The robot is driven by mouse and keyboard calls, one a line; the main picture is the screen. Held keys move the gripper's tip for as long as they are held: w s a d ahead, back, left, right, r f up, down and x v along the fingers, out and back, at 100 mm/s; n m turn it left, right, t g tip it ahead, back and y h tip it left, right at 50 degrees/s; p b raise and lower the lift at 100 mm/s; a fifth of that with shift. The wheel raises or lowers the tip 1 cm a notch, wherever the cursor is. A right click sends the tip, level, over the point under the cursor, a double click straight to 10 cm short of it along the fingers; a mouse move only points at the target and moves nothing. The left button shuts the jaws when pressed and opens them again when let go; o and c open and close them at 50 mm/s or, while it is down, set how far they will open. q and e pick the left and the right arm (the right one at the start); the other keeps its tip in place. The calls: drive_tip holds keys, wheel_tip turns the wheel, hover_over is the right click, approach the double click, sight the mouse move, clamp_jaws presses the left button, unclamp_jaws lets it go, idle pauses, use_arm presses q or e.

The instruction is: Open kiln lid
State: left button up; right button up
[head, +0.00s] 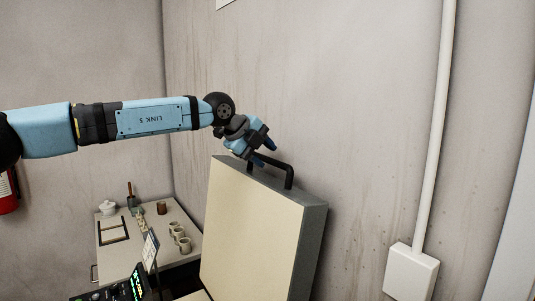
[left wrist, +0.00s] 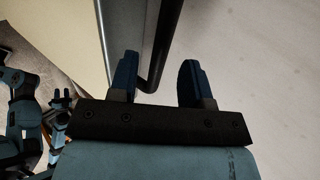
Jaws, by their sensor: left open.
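The kiln lid (head: 250,230) is a thick cream panel with a grey rim, standing up steeply near the back wall. Its black bar handle (head: 289,176) is on the top edge. My left gripper (head: 266,152) is open at the left end of the handle. In the left wrist view the handle (left wrist: 166,45) runs down between the two spread fingers, closer to the left one; I cannot tell if it touches. The lid (left wrist: 75,28) fills the upper left there. Small blue-grey arm parts at the left wrist view's left edge may include my right gripper, too unclear to judge.
A dark control panel (head: 118,292) with a lit display is at the bottom. A wall box (head: 412,272) and conduit are right of the lid.

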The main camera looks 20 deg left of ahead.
use_arm(q)
drive_tip(key=shift+x, duration=1.05)
use_arm(e)
drive_tip(key=shift+a+r, duration=0.15)
drive_tip(key=shift+r, duration=0.1)
use_arm(q)
clamp_jaws()
drive_tip(key=shift+s+f, duration=0.1)
drive_tip(key=s+a+b, duration=0.1)
drive_tip(key=b, duration=0.1)
drive_tip(key=s+a+b, duration=0.1)
drive_tip(key=b, duration=0.1)
drive_tip(key=shift+s+a+f, duration=0.1)
drive_tip(key=shift+s+f, duration=0.1)
drive_tip(key=shift+f, duration=0.1)
drive_tip(key=s+a+t+h+b, duration=0.2)
drive_tip(key=s+a+t+b, duration=0.1)
drive_tip(key=s+a+b, duration=0.7)
drive_tip(key=s+b, duration=0.3)
drive_tip(key=shift+h, duration=0.3)
use_arm(e)
wheel_tip(320, 180, down, 11)
drive_tip(key=w+a, duration=0.1)
drive_tip(key=shift+f, duration=0.15)
